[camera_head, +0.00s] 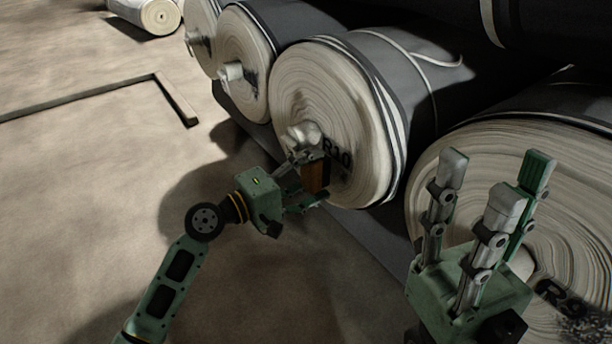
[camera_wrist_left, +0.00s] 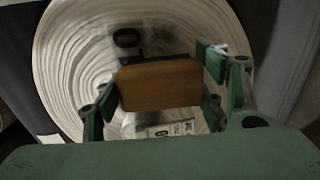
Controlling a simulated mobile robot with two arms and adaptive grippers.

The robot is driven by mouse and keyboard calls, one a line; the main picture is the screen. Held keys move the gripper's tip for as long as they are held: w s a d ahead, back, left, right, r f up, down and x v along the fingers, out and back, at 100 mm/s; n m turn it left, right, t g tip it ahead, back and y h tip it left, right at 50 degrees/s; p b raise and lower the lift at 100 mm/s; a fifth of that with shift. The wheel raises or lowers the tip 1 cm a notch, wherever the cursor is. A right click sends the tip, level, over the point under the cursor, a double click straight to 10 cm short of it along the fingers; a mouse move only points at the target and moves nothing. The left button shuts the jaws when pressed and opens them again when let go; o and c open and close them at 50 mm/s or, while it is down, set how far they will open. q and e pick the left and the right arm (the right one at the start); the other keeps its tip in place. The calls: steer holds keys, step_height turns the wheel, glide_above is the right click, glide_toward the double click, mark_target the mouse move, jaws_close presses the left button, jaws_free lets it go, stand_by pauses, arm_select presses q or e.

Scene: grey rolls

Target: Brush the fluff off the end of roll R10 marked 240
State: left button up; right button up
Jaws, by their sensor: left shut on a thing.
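Roll R10 (camera_head: 318,95) lies with its pale spiral end towards me, black "R10" lettering at its right. My left gripper (camera_head: 318,174) is shut on a brush with a brown block (camera_head: 314,180), close in front of the lower part of that end. In the left wrist view the brown brush block (camera_wrist_left: 160,85) sits between the fingers before the roll end (camera_wrist_left: 75,65); a white label (camera_wrist_left: 165,130) shows below it. I cannot tell whether bristles touch the end, and no fluff is clear there. My right gripper (camera_head: 492,178) is open and empty.
Roll R9 (camera_head: 465,165) lies at the lower right behind my right gripper, with dark specks near its lettering. More rolls (camera_head: 240,65) lie beyond R10, and one (camera_head: 155,15) is at the top left. A low kerb (camera_head: 90,97) crosses the otherwise bare floor.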

arm_select(q)
steer(key=shift+x, duration=1.05)
stand_by(0.6)
